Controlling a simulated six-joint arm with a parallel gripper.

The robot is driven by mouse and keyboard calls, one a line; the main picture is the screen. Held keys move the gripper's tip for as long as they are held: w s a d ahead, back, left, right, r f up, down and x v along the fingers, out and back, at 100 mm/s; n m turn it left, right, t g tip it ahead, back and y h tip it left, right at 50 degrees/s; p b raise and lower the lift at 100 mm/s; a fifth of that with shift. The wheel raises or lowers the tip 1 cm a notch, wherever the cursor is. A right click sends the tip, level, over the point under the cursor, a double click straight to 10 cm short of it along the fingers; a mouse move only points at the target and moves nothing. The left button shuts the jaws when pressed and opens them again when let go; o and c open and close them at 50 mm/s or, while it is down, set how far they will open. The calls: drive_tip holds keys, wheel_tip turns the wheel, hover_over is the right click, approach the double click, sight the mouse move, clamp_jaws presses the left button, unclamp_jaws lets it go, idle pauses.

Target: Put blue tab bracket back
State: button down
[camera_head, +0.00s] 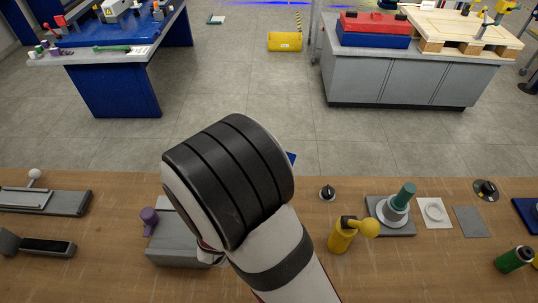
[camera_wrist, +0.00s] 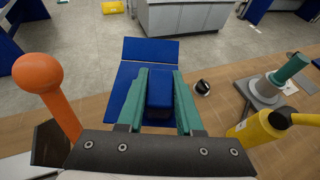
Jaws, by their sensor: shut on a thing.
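In the wrist view my gripper (camera_wrist: 160,95) has two green fingers shut on the raised tab of the blue tab bracket (camera_wrist: 150,50). The tab lies between the fingers, and flat blue plates show beyond and to the left of it. The bracket is over or at the far edge of the wooden bench; I cannot tell whether it touches the bench. In the head view my arm hides the gripper, and only a small blue corner of the bracket (camera_head: 291,158) shows beside it.
An orange ball-topped lever (camera_wrist: 38,75) stands close left of my gripper. A yellow part with a round knob (camera_head: 340,238), a black knob (camera_head: 327,193) and a grey stand with a green post (camera_head: 396,205) are to the right. A grey block with a purple knob (camera_head: 149,216) is left.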

drive_tip(key=f, duration=0.4)
drive_tip(key=s+f, duration=0.1)
drive_tip(key=f, duration=0.8)
drive_tip(key=shift+s+d+f, duration=0.15)
drive_tip(key=shift+d+f, duration=0.05)
drive_tip(key=shift+f, duration=0.15)
drive_tip(key=shift+f, duration=0.1)
drive_tip(key=c, duration=0.6)
unclamp_jaws()
drive_tip(key=shift+o, duration=0.2)
